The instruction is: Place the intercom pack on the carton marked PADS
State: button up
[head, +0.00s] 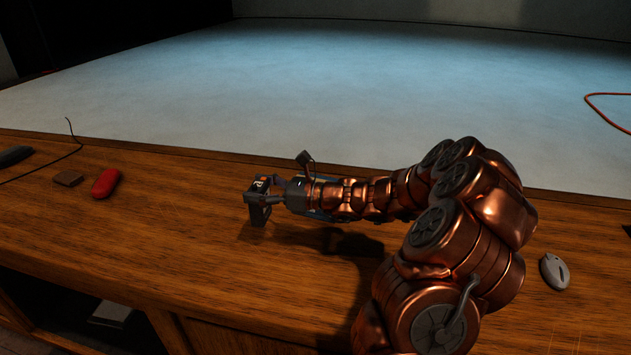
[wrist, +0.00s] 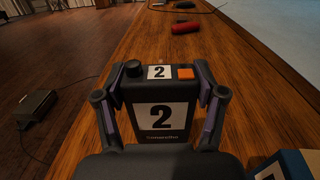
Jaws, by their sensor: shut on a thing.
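My gripper (head: 268,189) is shut on the intercom pack (head: 258,214), a black box with a white "2" label, a knob and an orange button. In the wrist view the pack (wrist: 158,138) sits upright between the two fingers of my gripper (wrist: 160,108). It appears to hang just above the wooden desk, near its front side. A blue box with a white label (wrist: 292,164) shows partly at the lower right of the wrist view, beside my gripper. Its marking cannot be read, so I cannot tell whether it is the PADS carton. In the head view my arm mostly hides it.
A red rounded object (head: 105,183), a small brown block (head: 68,178) and a black item with a cable (head: 15,156) lie at the left of the desk. A grey oval object (head: 554,271) lies at the right. A black box (wrist: 37,108) is on the floor.

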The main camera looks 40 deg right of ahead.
jog(key=s+d+r+m+t+h, duration=0.2)
jog(key=s+d+r+h, duration=0.15)
jog(key=s+d, duration=0.4)
jog(key=s+d+r+m+t+h, duration=0.2)
jog(key=s+d+r+m+h, duration=0.1)
jog(key=s+d+r, duration=0.4)
jog(key=shift+w+d+f+p, duration=0.1)
jog(key=shift+w+d+f, duration=0.8)
jog(key=shift+w, duration=1.85)
jog(key=shift+w+d+f+p, duration=0.15)
jog(key=shift+w+d+f, duration=0.2)
jog(key=shift+w+f, duration=1.7)
jog(key=shift+w+d+f+p, duration=0.1)
jog(key=shift+w+d+f, duration=0.5)
jog(key=shift+w, duration=2.8)
jog(key=o, duration=1.4)
jog(key=shift+r, duration=0.1)
jog(key=v, duration=1.2)
jog(key=shift+b, duration=0.4)
